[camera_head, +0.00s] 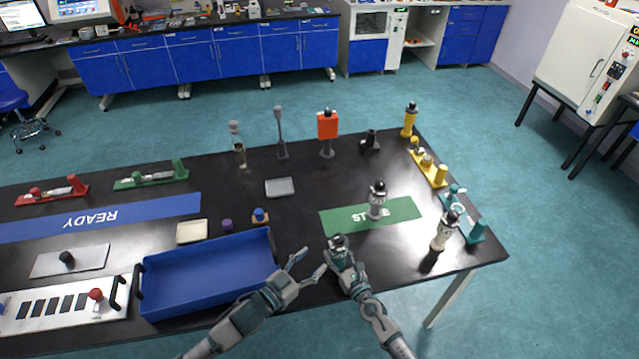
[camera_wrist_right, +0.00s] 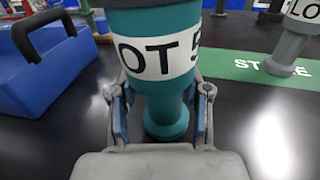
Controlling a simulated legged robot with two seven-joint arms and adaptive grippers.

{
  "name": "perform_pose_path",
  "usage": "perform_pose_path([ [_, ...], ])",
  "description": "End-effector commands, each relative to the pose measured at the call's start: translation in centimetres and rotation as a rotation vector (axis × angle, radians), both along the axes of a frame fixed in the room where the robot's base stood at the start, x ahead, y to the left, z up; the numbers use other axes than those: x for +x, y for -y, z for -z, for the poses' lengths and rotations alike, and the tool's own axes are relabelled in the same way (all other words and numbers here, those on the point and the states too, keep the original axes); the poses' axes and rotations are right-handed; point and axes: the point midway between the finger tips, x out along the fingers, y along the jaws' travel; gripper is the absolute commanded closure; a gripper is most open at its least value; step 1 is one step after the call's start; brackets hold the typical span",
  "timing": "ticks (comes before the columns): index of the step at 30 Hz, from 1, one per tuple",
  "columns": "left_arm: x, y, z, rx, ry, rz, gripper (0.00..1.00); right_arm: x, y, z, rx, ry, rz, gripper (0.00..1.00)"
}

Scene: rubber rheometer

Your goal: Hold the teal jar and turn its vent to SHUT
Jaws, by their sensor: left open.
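The teal jar (camera_wrist_right: 165,50) fills the middle of the right wrist view, upright, with a white "OT 5" label partly cut off. My right gripper (camera_wrist_right: 161,90) has a finger on each side of it, at the lower edge of its body, and appears closed on it. In the head view the jar's dark top (camera_head: 337,241) shows above my right gripper (camera_head: 343,262); the rest is mostly hidden. The vent's setting is too small to read. My left gripper (camera_head: 308,268) is open and empty, just left of the jar, apart from it.
A grey jar (camera_head: 377,203) stands on the green STORE mat (camera_head: 401,214) behind. A cream jar (camera_head: 441,235) stands at the right, near a teal stand (camera_head: 475,232). A blue tray (camera_head: 205,272) lies to the left. Black table is bare between the tray and mat.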

Motion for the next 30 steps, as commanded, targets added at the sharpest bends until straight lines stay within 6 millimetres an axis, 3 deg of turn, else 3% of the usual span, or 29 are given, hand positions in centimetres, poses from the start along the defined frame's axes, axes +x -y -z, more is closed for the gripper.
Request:
perform_pose_path([
  [14,0.0,0.0,0.0,0.001,-0.001,0.000,0.40,-0.7,0.2,0.0,0.006,-0.003,-0.001,0.34],
  [30,0.1,0.0,0.1,0.000,-0.001,0.000,0.40,-9.0,5.9,0.2,-0.004,-0.001,0.000,0.34],
])
